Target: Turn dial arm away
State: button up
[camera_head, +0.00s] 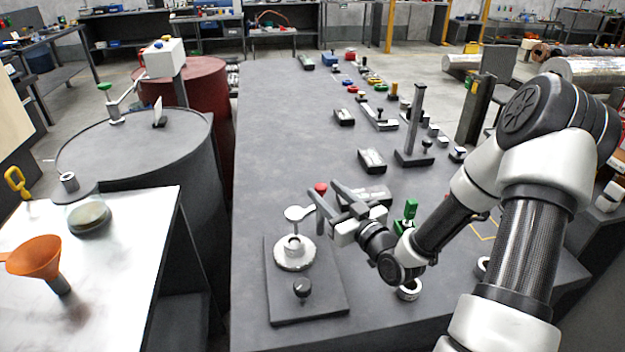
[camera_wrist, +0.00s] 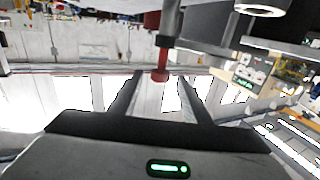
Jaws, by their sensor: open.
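A dark base plate (camera_head: 277,295) lies on the grey table and carries a pale dial hub (camera_head: 294,252). A pale rounded arm piece (camera_head: 298,213) shows behind the hub. A red-topped post (camera_head: 321,189) stands beside it; whether they are joined is unclear. My gripper (camera_head: 323,192) is open, with its fingers reaching around the red-topped post. In the wrist view a red knob (camera_wrist: 160,75) shows between the fingertips of my gripper (camera_wrist: 162,90), with a gap on each side. The post's lower part is partly hidden by my finger.
A black knob (camera_head: 302,288) stands on the near part of the plate. Behind my gripper are a dark block (camera_head: 371,160) and an upright post (camera_head: 414,125) on a foot. A green piece (camera_head: 408,212) stands close to my wrist. Table left of the plate is clear.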

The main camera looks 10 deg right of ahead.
jog(key=x, duration=0.7)
jog(key=shift+w, duration=0.2)
jog(key=shift+a, duration=0.1)
grip_shut()
